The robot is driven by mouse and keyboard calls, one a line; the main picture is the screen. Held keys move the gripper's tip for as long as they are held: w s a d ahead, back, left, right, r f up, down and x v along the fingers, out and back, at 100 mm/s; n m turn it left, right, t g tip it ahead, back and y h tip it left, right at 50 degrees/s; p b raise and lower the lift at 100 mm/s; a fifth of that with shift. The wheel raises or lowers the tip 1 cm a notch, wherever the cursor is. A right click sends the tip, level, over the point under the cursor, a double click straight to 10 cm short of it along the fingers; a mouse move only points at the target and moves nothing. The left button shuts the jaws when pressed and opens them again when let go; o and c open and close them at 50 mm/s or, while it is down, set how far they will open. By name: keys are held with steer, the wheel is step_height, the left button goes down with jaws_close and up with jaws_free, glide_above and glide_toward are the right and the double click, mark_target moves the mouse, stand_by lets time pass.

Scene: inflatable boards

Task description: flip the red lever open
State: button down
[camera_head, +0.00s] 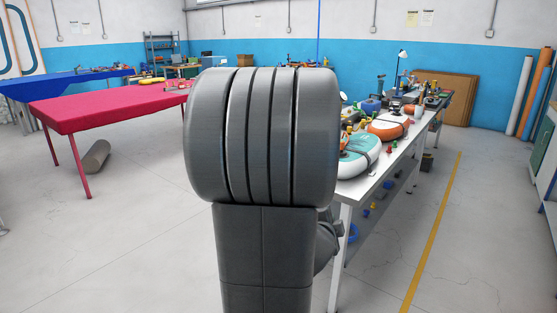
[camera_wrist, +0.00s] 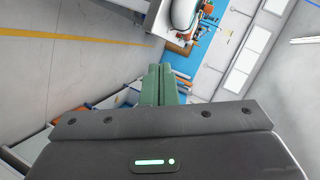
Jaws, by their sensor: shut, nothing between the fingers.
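My gripper (camera_wrist: 160,70) shows in the wrist view with its two green fingers together and nothing between them. It points at open space, apart from the white table at the top of that view. In the head view my own grey arm fills the middle and my gripper cannot be made out. I cannot pick out the red lever with certainty in either view. Small red, yellow and green pieces lie on the white workbench (camera_head: 350,189) in the head view, too small to identify.
A teal-and-white inflatable (camera_head: 357,158) and an orange-and-white one (camera_head: 388,127) lie on the workbench, with more clutter behind. Floor right of the yellow line (camera_head: 432,232) is largely clear.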

steer(key=d+f+m+g+h+b, duration=0.1)
steer(key=d+m+h+b, duration=0.3)
steer(key=d+m+h, duration=0.4)
steer(key=shift+w+f+m, duration=0.15)
steer(key=shift+f+m, duration=0.25)
steer(key=shift+m, duration=0.3)
steer(key=shift+w, duration=0.15)
